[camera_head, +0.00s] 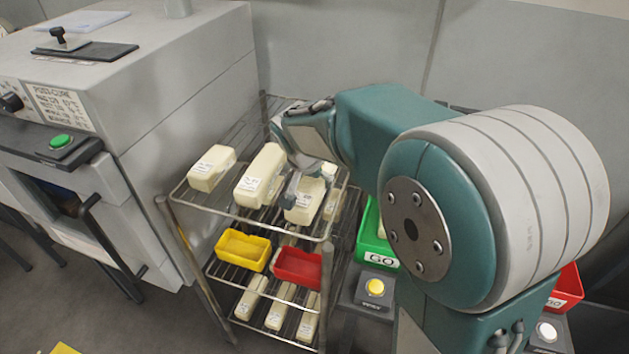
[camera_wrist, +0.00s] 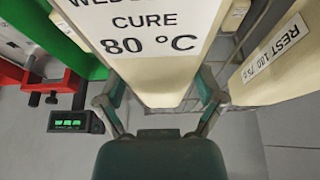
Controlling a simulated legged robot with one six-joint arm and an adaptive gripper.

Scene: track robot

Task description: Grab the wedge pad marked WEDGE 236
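In the wrist view, a cream pad (camera_wrist: 165,91) lies between the two fingers of my gripper (camera_wrist: 157,88). Its label reads "CURE 80 °C" under a top line cut off by the frame, so its number is hidden. A finger stands at each side of the pad; whether they press on it I cannot tell. In the head view, my gripper (camera_head: 304,184) is over a cream pad (camera_head: 303,209) at the right front of the rack's top shelf (camera_head: 245,212). Two more pads, left (camera_head: 211,170) and middle (camera_head: 258,178), lie beside it; their labels are too small to read.
A yellow tray (camera_head: 243,250) and a red tray (camera_head: 298,268) stand on the shelf below, with several pads lower down. A green bin (camera_head: 373,240) marked GO stands right of the rack. A grey oven (camera_head: 170,110) stands left. In the wrist view, a neighbouring pad (camera_wrist: 270,65) is close at right.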

